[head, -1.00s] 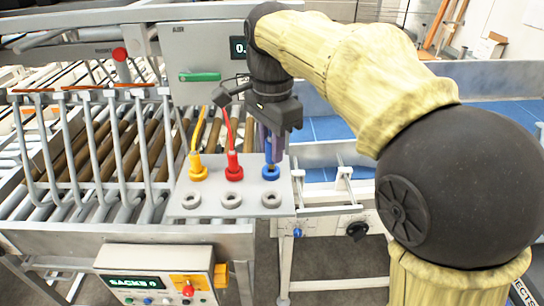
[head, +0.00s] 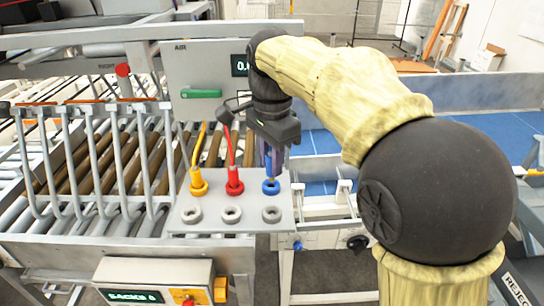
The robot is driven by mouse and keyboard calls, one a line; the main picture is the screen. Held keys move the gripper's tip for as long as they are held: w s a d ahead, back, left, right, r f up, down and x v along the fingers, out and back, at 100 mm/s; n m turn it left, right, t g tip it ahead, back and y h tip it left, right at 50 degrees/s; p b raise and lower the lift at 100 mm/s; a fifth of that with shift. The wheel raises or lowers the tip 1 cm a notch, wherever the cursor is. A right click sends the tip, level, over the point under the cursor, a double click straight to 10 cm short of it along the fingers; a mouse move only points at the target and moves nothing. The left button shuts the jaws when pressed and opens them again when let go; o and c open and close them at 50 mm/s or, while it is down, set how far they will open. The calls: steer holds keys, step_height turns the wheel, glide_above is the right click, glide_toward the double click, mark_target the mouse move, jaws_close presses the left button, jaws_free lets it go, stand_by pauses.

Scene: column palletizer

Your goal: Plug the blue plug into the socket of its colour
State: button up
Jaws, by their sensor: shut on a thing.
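The blue plug (head: 269,164) is upright in my gripper (head: 271,151), directly above the blue socket ring (head: 271,187) on the grey panel. My gripper is shut on it, pointing down. The plug's lower end is at or just over the ring; I cannot tell whether it has entered. A yellow plug (head: 196,178) stands in the yellow ring (head: 198,189), and a red plug (head: 234,177) stands in the red ring (head: 235,188); each has a cable of its own colour.
Three grey rings sit in the panel's front row, the right one (head: 271,214) in front of the blue ring. Metal bars and rollers lie left. A control box (head: 153,277) is at the front.

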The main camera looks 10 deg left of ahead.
steer(key=w+a+f+p, duration=0.1)
steer(key=w+f+p, duration=0.2)
steer(key=w, duration=0.3)
steer(key=shift+w+a+p, duration=0.3)
steer(key=shift+p, duration=0.15)
stand_by(0.4)
steer(key=shift+f+b, duration=1.15)
steer(key=shift+f, duration=1.75)
stand_by(3.6)
